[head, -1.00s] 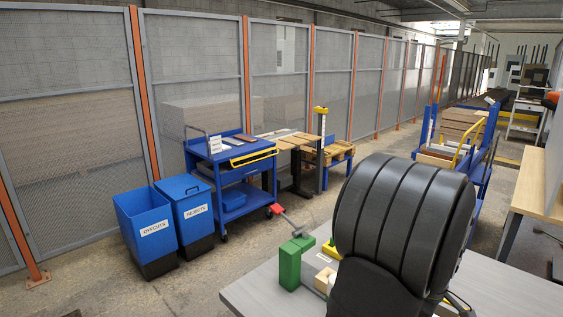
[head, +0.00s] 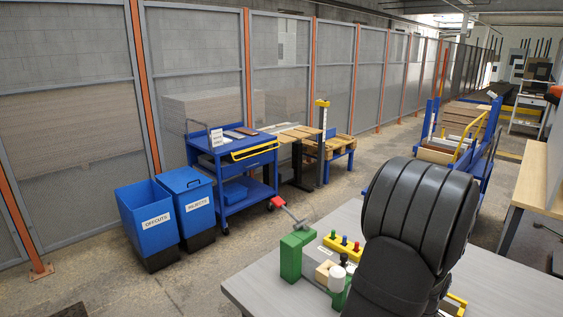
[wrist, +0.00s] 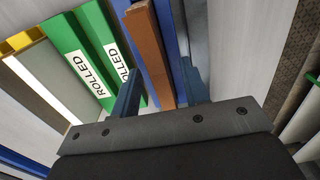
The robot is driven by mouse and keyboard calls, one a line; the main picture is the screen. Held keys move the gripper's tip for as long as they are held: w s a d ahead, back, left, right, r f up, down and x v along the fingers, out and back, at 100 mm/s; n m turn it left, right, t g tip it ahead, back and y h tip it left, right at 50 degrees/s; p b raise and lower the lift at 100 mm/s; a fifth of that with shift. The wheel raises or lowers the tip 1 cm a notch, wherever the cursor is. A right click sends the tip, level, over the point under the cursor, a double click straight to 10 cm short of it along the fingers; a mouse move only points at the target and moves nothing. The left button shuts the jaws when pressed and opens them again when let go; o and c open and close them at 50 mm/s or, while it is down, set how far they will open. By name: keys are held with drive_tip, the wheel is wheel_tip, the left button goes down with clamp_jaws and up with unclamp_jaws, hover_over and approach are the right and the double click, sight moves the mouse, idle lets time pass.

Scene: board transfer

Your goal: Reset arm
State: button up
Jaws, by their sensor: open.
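My gripper (wrist: 163,78) shows in the wrist view as a dark grey plate with two blue fingers spread apart. It is open. A brown board (wrist: 150,52) shows beyond it, between the two fingers in the picture; I cannot tell how far ahead it lies. Green parts labelled ROLLED (wrist: 82,50) stand left of the board.
The grey table (head: 500,285) holds a green block (head: 291,258), a yellow box with coloured buttons (head: 343,245) and a white cylinder (head: 336,281). Beyond stand a blue cart (head: 232,178), blue bins for offcuts (head: 147,222) and rejects (head: 188,205), and a mesh fence.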

wheel_tip(320, 180, up, 17)
wheel_tip(320, 180, down, 17)
drive_tip(key=shift+r, duration=0.1)
wheel_tip(320, 180, up, 7)
idle(0.7)
